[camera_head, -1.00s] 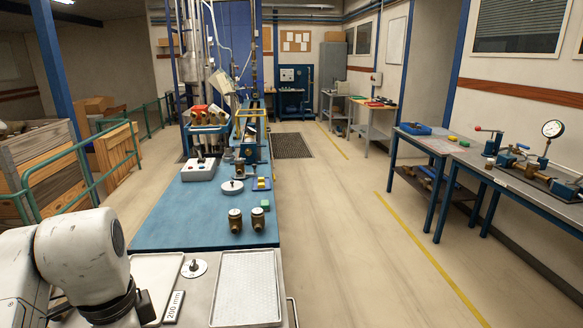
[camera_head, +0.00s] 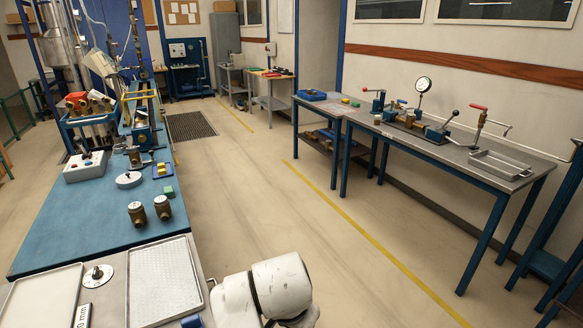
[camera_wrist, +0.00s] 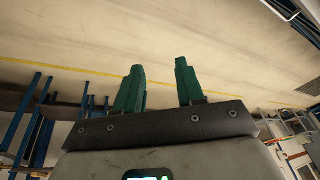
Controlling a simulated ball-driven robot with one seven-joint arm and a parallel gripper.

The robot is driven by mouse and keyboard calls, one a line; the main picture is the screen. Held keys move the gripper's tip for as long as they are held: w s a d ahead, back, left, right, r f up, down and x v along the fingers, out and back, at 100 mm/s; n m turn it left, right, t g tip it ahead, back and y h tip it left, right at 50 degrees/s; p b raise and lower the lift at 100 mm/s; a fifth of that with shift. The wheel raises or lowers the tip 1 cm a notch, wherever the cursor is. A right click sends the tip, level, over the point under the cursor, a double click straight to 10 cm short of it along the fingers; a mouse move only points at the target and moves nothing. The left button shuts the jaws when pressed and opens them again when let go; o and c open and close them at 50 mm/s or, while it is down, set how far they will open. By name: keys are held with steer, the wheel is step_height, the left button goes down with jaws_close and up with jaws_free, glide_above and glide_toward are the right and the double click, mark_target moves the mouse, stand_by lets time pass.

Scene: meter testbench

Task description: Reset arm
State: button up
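My gripper (camera_wrist: 160,88) shows in the wrist view with two green fingers apart and nothing between them. Beyond the fingers is bare floor with a yellow line. In the head view my white arm (camera_head: 265,290) is at the bottom middle, to the right of the bench with the trays; my gripper is out of that view.
A blue-topped bench (camera_head: 75,220) at left holds two brass meters (camera_head: 150,210), a green block (camera_head: 168,192) and a control box (camera_head: 85,166). A tray (camera_head: 163,280) lies nearest. A workbench (camera_head: 460,155) with a gauge (camera_head: 423,85) stands right. The floor between is clear.

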steer(key=s+d+f+n+t, duration=0.1)
steer(key=s+d+f+n, duration=0.15)
steer(key=s+d, duration=0.65)
steer(key=s+d+f+n, duration=0.1)
steer(key=s+d+f, duration=0.25)
steer(key=d, duration=1.25)
steer(key=s+d+n, duration=0.2)
steer(key=s, duration=0.6)
steer(key=s+f+g+b, duration=0.1)
steer(key=s+f+b, duration=0.4)
steer(key=f, duration=0.3)
steer(key=s+d+f+g+b, duration=0.1)
steer(key=s+f+g+b, duration=0.1)
steer(key=s+f+b, duration=0.3)
step_height(320, 180, down, 4)
steer(key=shift+s+r+y, duration=0.1)
steer(key=shift+s+y, duration=0.2)
steer(key=shift+s, duration=0.15)
